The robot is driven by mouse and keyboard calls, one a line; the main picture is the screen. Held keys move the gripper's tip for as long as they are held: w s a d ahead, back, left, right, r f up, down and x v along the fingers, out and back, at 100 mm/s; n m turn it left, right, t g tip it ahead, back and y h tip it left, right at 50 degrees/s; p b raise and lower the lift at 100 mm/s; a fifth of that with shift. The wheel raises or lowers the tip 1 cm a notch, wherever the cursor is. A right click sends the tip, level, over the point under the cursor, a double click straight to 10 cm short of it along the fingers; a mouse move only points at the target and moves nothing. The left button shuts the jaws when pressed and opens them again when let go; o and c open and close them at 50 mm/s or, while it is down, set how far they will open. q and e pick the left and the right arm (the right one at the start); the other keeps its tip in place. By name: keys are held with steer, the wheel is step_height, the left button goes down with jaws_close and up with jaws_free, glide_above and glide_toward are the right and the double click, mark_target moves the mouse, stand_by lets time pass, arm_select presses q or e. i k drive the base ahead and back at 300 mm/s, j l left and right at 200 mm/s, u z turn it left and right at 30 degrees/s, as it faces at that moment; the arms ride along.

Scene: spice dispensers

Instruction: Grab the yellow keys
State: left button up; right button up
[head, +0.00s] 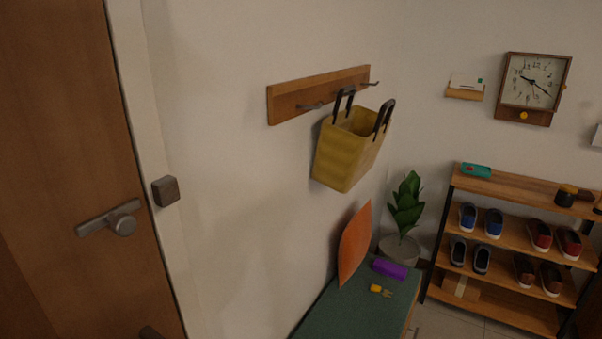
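The yellow keys (377,288) lie on the green top of a bench (345,312) at the bottom centre of the head view. They show a yellow-orange piece at the left and small, duller key parts at the right. A purple case-like object (390,268) lies just behind them. Nothing covers the keys. Neither of my grippers can be made out in this view.
An orange panel (355,245) leans on the wall beside the bench. A yellow bag (347,155) hangs from a wooden hook rail (290,103) above. A potted plant (400,248) and a shoe rack (515,187) stand behind and right. A wooden door (70,120) is left.

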mark_target(375, 288)
steer(key=l+u, duration=0.1)
steer(key=u, duration=0.75)
steer(key=l+u, duration=0.75)
steer(key=l, duration=0.15)
steer(key=k+l+u, duration=0.1)
steer(key=l+u, duration=0.3)
steer(key=k+l, duration=0.15)
steer(key=l, duration=0.25)
steer(key=k+l, duration=0.15)
steer(key=l, duration=0.25)
steer(key=k+l+u, duration=0.1)
steer(key=l, duration=0.3)
steer(key=k+l, duration=0.2)
steer(key=l, duration=0.15)
steer(key=k+l+u, duration=0.1)
steer(key=l, duration=0.3)
steer(key=k+l, duration=0.25)
steer(key=l, duration=0.15)
steer(key=k+l, duration=0.2)
steer(key=l, duration=0.15)
